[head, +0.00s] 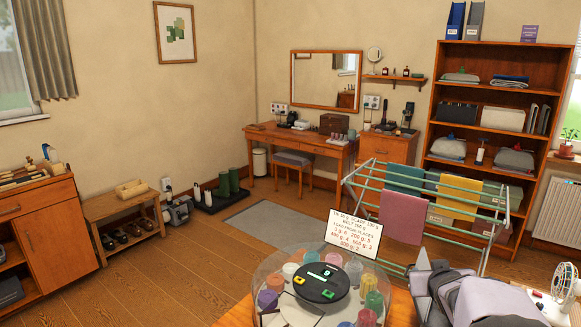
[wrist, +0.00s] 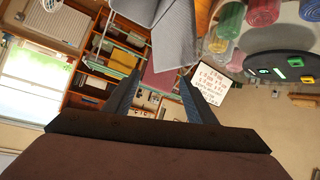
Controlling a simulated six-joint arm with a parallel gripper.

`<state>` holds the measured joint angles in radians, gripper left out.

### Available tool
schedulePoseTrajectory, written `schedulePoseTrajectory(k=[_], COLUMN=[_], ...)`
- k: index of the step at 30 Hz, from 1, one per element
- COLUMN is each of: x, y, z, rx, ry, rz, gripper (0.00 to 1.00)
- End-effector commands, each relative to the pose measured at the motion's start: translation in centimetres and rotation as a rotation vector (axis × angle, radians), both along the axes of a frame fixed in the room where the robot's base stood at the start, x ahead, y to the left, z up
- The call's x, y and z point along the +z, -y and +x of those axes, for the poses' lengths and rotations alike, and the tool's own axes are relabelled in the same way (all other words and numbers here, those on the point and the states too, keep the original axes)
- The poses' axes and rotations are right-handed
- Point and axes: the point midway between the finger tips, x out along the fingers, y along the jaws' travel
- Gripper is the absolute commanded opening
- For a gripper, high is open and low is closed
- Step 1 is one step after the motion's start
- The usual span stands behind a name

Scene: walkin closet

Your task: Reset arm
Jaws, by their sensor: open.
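My gripper (wrist: 162,77) shows in the wrist view with its two dark fingers spread apart. I see nothing held between them. The pink cloth (wrist: 160,77) seen through the gap hangs on the drying rack beyond. In the wrist view a grey item (wrist: 178,32) lies just past the fingers, and the round stand's black disc (wrist: 285,66) is at the upper right. In the head view I cannot clearly make out my gripper.
A round stand with coloured jars and a black disc (head: 321,283) fills the head view's bottom middle. A printed sign (head: 352,241) stands behind it. A green drying rack (head: 437,176) with cloths and a wooden shelf (head: 434,110) stand beyond. Open floor (head: 165,275) lies left.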

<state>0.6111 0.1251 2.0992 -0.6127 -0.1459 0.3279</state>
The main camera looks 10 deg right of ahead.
Motion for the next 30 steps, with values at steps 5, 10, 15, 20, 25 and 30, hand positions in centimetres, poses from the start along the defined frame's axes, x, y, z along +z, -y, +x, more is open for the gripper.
schedulePoseTrajectory(k=[5,10,15,20,25,30], x=[-5.0,-8.9,-13.3,-14.9,-15.4,-15.4], y=[-10.9,-19.8,-25.4,-28.4,-29.7,-29.8], z=[-3.9,-10.2,-17.0,-21.7,-24.0,-24.3], rx=[0.063,0.157,0.208,0.244,0.260,0.262], ry=[-0.265,-0.515,-0.750,-0.898,-0.966,-0.975], rz=[0.115,0.213,0.304,0.352,0.374,0.377], gripper=[0.51,0.51,0.51,0.51,0.51,0.51])
